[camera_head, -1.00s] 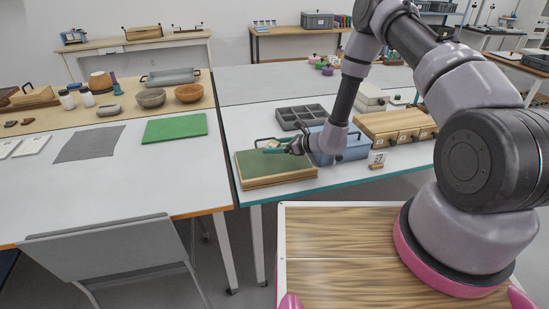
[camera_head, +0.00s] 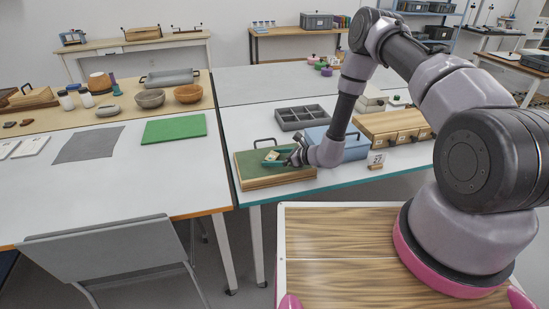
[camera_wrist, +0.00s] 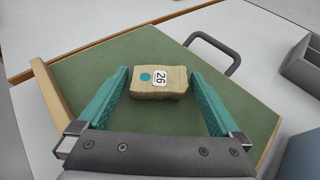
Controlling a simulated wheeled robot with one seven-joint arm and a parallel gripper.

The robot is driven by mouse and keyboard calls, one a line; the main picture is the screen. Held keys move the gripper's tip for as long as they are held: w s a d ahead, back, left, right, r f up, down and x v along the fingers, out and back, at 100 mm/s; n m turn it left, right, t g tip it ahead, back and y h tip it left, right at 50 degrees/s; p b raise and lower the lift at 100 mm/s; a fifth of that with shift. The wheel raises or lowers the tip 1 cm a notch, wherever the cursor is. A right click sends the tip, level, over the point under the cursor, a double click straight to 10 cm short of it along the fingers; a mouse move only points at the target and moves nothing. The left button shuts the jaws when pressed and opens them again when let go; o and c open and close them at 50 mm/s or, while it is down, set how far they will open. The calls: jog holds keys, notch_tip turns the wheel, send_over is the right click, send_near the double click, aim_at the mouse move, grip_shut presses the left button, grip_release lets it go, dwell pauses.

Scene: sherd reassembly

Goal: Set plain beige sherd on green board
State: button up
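The plain beige sherd (camera_wrist: 160,82) is a small block with a blue dot and a white label "26" on its upper face. In the head view the sherd (camera_head: 272,156) shows over the green board (camera_head: 250,171). The board has a wooden edge and a dark handle behind it; its green surface (camera_wrist: 90,72) fills much of the wrist view. Whether the sherd rests on the board or hangs just above it, I cannot tell.
A blue box (camera_head: 318,138) stands right of the board, close to my wrist. A grey compartment tray (camera_head: 303,117) and a wooden drawer box (camera_head: 395,127) are behind. A bright green mat (camera_head: 174,128) lies on the left table. The board's surface around the sherd is clear.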

jog(key=shift+r, duration=0.2)
jog(key=v, duration=1.2)
jog(key=shift+s+f, duration=0.1)
jog(key=shift+f, duration=0.05)
jog(key=s+r+n+g, duration=0.3)
jog(key=r+n, duration=0.3)
jog(key=r, duration=0.8)
jog(key=s+r+n+g, duration=0.2)
jog(key=r+n, duration=0.3)
jog(key=r, duration=1)
jog(key=s+d+r+n+t+h, duration=0.6)
jog(key=s+d+r+n+h, duration=0.2)
jog(key=s+d+r, duration=0.8)
notch_tip(320, 180, up, 4)
jog(key=s+h, duration=0.1)
jog(key=s, duration=0.1)
jog(key=shift+s+n+h, duration=0.3)
jog(key=shift+h, duration=0.1)
